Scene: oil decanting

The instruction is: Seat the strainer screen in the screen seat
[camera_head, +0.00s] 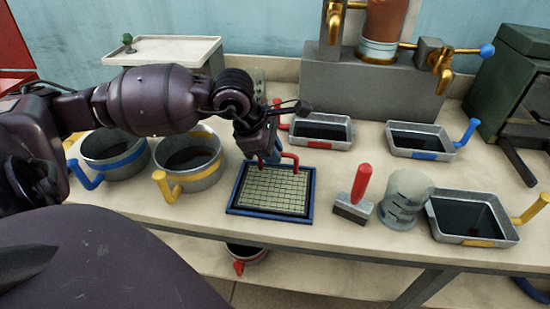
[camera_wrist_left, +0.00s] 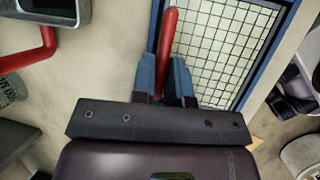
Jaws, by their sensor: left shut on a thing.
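The strainer screen (camera_head: 272,190) is a pale square mesh with a red handle (camera_head: 291,157) along its far edge. It lies flat within a blue square frame (camera_head: 268,216), which looks like the screen seat; I cannot tell whether the mesh is fully down in it. My left gripper (camera_head: 272,155) is at the far edge of the screen, shut on the red handle. In the left wrist view its blue fingers (camera_wrist_left: 164,75) stand on either side of the handle (camera_wrist_left: 168,30), with the mesh (camera_wrist_left: 225,50) to the right. My right gripper is not in view.
Pots with blue (camera_head: 115,158) and yellow (camera_head: 190,178) bands stand left of the screen. A red-handled scraper (camera_head: 355,205) and a grey ribbed object (camera_head: 405,200) stand to its right. Trays with red (camera_head: 322,143), blue (camera_head: 415,153) and yellow (camera_head: 485,241) marks lie behind and right.

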